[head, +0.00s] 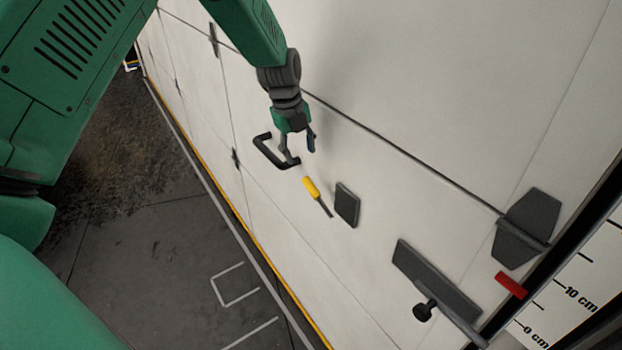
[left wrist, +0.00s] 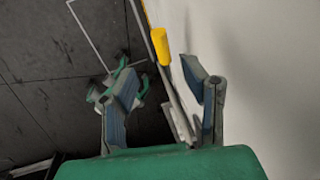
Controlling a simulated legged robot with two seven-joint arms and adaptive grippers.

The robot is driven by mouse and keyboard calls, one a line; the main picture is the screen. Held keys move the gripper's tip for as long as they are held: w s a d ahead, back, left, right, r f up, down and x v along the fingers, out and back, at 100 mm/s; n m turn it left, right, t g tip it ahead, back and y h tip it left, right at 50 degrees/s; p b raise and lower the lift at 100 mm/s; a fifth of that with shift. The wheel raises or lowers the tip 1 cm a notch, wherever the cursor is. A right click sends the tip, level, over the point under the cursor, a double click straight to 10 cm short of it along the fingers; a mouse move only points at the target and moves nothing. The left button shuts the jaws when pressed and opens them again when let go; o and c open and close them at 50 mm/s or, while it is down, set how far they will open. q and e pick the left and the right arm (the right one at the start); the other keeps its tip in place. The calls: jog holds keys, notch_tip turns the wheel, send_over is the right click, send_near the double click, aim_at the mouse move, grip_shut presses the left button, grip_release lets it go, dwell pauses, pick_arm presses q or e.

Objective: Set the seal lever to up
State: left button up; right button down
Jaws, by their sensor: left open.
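A lever with a yellow grip (head: 311,187) and a thin grey shaft sits on the large white panel; its grip also shows in the left wrist view (left wrist: 160,45). The grip is at the shaft's upper left end in the head view. I cannot tell for sure that this is the seal lever. My left gripper (head: 299,148) is open and empty, just above the yellow grip in the head view and apart from it. In the left wrist view the grip is seen beyond the gap between its two fingers (left wrist: 163,85). My right gripper is not in view.
A black bar handle (head: 268,150) is close beside my left gripper. A dark square plate (head: 347,204) is right of the lever. A dark latch plate with a knob (head: 437,280), a red piece (head: 511,285) and a centimetre scale (head: 570,300) are at lower right. Bare floor lies left.

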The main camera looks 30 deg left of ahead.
aim_at(310, 181)
pick_arm(q)
jog(key=f+b, duration=0.1)
jog(key=f, duration=0.1)
jog(key=f+b, duration=0.1)
jog(key=f, duration=0.1)
jog(key=w+f+b, duration=0.1)
jog(key=f+b, duration=0.1)
jog(key=shift+f, duration=0.35)
jog(key=f+b, duration=0.1)
jog(key=d+f+b, duration=0.1)
jog(key=f, duration=0.1)
jog(key=shift+w+d+f+b, duration=0.15)
jog(key=shift+w+f+b, duration=0.1)
jog(key=shift+w+b, duration=0.15)
jog(key=shift+d+f+b, duration=0.25)
jog(key=shift+f+b, duration=0.15)
jog(key=shift+f, duration=0.1)
jog(key=shift+w+a+f, duration=0.1)
jog(key=shift+a+f, duration=0.1)
jog(key=shift+a, duration=0.3)
jog(key=shift+a+f, duration=0.1)
grip_shut()
jog(key=shift+d, duration=0.3)
